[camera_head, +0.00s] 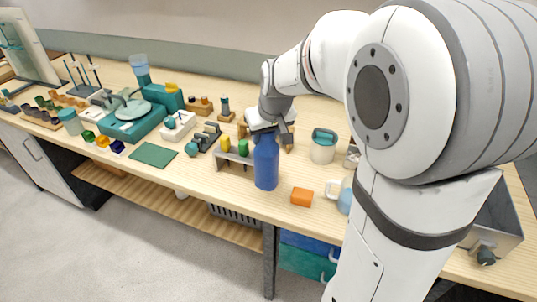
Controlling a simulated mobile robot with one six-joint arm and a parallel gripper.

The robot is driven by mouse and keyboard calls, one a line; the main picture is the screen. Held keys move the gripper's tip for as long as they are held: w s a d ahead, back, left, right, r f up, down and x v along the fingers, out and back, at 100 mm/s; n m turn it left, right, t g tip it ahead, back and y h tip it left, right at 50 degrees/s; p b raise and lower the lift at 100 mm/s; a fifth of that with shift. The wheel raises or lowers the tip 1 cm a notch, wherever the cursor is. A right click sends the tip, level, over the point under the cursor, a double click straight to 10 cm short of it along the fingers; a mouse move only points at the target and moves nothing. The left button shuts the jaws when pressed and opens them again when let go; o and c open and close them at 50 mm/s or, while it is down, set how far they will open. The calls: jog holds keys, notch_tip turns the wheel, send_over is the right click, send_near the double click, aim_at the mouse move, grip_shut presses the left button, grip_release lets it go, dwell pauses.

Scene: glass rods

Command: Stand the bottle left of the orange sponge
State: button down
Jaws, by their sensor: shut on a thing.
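A blue bottle (266,165) stands upright near the front of the wooden bench, in the middle of the view. The orange sponge (302,197) lies flat on the bench to the right of the bottle, with a small gap of bare wood between them. My gripper (266,133) is at the top of the bottle and shut on it. The bottle's neck and cap are partly hidden by the gripper. I cannot tell whether the bottle's base touches the bench.
A small rack with yellow and green blocks (236,156) stands close on the left of the bottle. A white mug (334,190) is right of the sponge, and a teal-topped jar (323,147) stands behind. A green mat (153,155) lies further left. The bench's front edge is near.

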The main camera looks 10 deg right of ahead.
aim_at(266, 155)
jog(key=shift+s+f, duration=0.1)
jog(key=shift+f, duration=3.35)
jog(key=c, duration=0.9)
grip_release()
